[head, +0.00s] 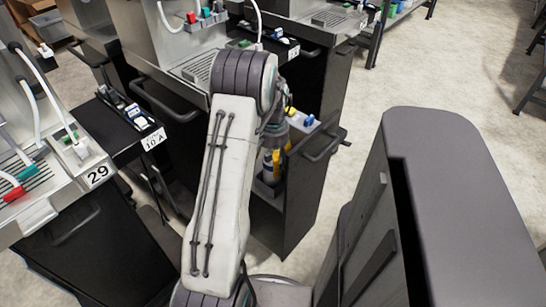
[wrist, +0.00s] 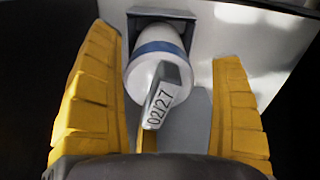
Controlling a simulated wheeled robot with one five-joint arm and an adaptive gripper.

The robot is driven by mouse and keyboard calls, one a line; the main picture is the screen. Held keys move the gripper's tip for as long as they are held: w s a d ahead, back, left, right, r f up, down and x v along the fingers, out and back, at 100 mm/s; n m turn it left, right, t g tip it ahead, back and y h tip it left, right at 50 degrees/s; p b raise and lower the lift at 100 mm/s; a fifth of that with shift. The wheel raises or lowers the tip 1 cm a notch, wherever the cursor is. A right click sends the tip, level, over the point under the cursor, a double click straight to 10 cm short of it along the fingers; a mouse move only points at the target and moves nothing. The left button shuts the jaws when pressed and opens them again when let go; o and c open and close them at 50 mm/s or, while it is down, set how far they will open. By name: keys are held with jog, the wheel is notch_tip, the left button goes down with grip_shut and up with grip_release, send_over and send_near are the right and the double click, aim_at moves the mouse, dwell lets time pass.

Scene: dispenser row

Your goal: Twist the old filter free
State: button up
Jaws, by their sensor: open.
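The filter (wrist: 156,60) shows in the wrist view as a white cylinder with a blue band. Its top end sits at a dark mount on a pale grey panel (wrist: 240,25). A grey tab (wrist: 163,93) marked 02/27 sticks out from its near end. My gripper (wrist: 166,52) is open, with one yellow finger on each side of the filter. A gap shows on the right; the left finger is close, and I cannot tell if it touches. In the head view my gripper (head: 273,163) is partly hidden by my arm, inside an open dark cabinet (head: 300,205).
A dispenser labelled 29 (head: 97,176) stands at the left, beside a narrow dark shelf (head: 125,125) with a label. A cabinet handle (head: 325,145) sticks out just right of my gripper. Pale floor (head: 345,85) is open at the back right.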

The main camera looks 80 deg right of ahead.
jog(key=shift+c, duration=0.5)
jog(key=c, duration=1.2)
